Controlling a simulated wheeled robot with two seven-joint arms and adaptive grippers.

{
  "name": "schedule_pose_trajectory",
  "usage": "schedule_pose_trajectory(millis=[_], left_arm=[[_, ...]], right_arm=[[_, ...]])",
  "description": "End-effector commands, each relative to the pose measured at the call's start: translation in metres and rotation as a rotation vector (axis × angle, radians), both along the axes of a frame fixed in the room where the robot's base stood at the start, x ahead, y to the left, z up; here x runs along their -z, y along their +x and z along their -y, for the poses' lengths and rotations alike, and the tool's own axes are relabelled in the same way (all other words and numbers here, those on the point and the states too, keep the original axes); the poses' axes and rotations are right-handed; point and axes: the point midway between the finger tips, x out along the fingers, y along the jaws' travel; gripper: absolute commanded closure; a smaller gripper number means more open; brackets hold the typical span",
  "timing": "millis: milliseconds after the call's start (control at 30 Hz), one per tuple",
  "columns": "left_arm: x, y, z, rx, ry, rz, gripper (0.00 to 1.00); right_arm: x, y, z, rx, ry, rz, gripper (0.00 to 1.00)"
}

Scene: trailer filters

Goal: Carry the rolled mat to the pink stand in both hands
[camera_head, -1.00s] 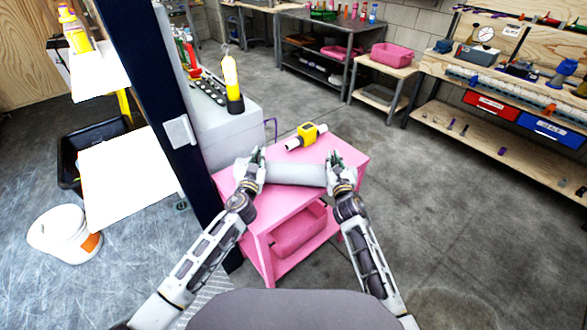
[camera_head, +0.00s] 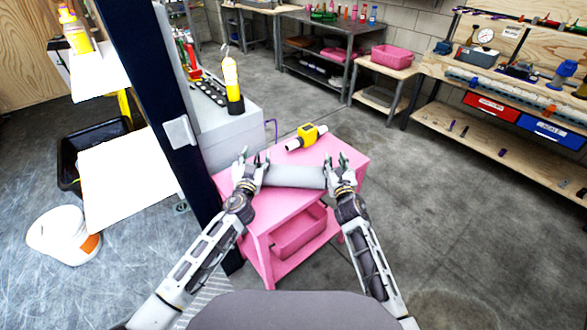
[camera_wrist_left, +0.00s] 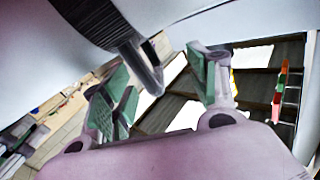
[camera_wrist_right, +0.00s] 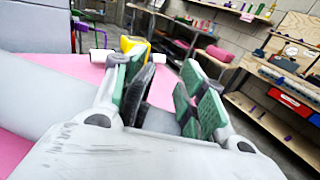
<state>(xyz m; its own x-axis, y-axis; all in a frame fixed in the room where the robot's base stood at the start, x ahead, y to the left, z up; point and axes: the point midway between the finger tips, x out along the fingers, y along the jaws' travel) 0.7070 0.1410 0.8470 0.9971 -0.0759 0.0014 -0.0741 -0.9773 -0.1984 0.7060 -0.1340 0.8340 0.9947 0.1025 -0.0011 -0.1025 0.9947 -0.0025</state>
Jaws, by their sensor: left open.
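The rolled mat (camera_head: 295,176) is a light grey cylinder. It lies crosswise at the top of the pink stand (camera_head: 270,212), seemingly resting on it. My left gripper (camera_head: 253,162) is at the mat's left end, with its fingers spread. Its green-padded fingers stand apart in the left wrist view (camera_wrist_left: 160,90). My right gripper (camera_head: 336,164) is at the mat's right end, also with its fingers spread. In the right wrist view its green pads (camera_wrist_right: 165,95) are apart, and the mat (camera_wrist_right: 45,105) extends to the left. Exact contact at the mat's ends is hidden.
A yellow device with a white tube (camera_head: 306,137) lies behind the mat on the stand. A pink bin (camera_head: 300,232) sits on its lower shelf. A dark post (camera_head: 165,110) and a grey cabinet (camera_head: 225,135) stand close left. The floor to the right is clear.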

Motion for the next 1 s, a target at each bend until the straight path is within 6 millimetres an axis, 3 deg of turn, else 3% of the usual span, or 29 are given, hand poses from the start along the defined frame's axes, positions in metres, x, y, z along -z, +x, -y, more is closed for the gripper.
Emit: schedule_pose_trajectory(millis=[533, 1000], left_arm=[[0.002, -0.008, 0.006, 0.011, -0.004, -0.002, 0.37], [0.004, -0.042, 0.003, 0.011, -0.004, -0.006, 0.37]], right_arm=[[0.0, 0.0, -0.003, -0.005, 0.002, 0.001, 0.62], [0.0, -0.001, -0.004, -0.006, 0.003, 0.001, 0.62]])
